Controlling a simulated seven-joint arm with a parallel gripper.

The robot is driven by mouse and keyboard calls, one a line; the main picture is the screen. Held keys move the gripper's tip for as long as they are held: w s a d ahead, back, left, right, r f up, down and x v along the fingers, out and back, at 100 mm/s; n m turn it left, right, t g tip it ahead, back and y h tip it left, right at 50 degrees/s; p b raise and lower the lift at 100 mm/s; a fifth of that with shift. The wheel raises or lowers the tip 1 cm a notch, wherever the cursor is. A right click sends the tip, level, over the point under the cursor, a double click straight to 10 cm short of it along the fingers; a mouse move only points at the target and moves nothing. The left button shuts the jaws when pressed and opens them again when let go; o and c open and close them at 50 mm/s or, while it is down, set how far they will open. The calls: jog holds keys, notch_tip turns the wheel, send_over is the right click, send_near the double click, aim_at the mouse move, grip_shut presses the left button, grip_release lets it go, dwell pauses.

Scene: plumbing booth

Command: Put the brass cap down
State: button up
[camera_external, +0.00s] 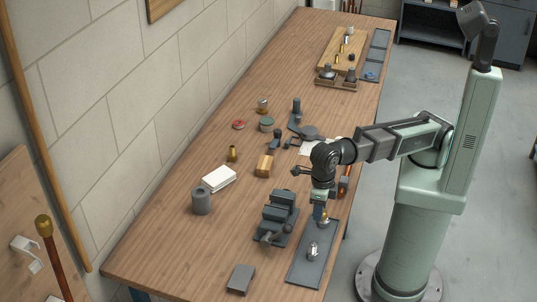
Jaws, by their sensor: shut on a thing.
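My gripper (322,209) points down over the far end of the dark grey tray (301,272) near the bench's front edge. It is shut on a small brass piece, the brass cap (324,219), which shows just below the fingers. I cannot tell whether the cap touches the tray or hangs just above it. A silvery metal fitting (312,250) stands on the same tray, nearer the camera than the cap and apart from it.
A grey vise (277,215) stands close left of the tray. A dark block (240,279), a grey cylinder (201,202), a white box (218,179) and a wooden block (263,166) sit farther left. The tray's near end is bare.

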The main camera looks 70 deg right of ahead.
notch_tip(320, 180, up, 4)
jog(key=shift+a+r, duration=0.1)
jog(key=shift+r, duration=0.15)
jog(key=w+d+m, duration=0.1)
jog(key=w+d, duration=0.2)
jog(key=w, duration=0.4)
jog(key=w+d+m, duration=0.1)
jog(key=w+d, duration=0.2)
jog(key=w, duration=0.5)
jog(key=m, duration=0.4)
send_over(229, 139)
notch_tip(229, 139, down, 5)
jog(key=shift+f, duration=5.25)
jog(key=shift+d+f, duration=0.1)
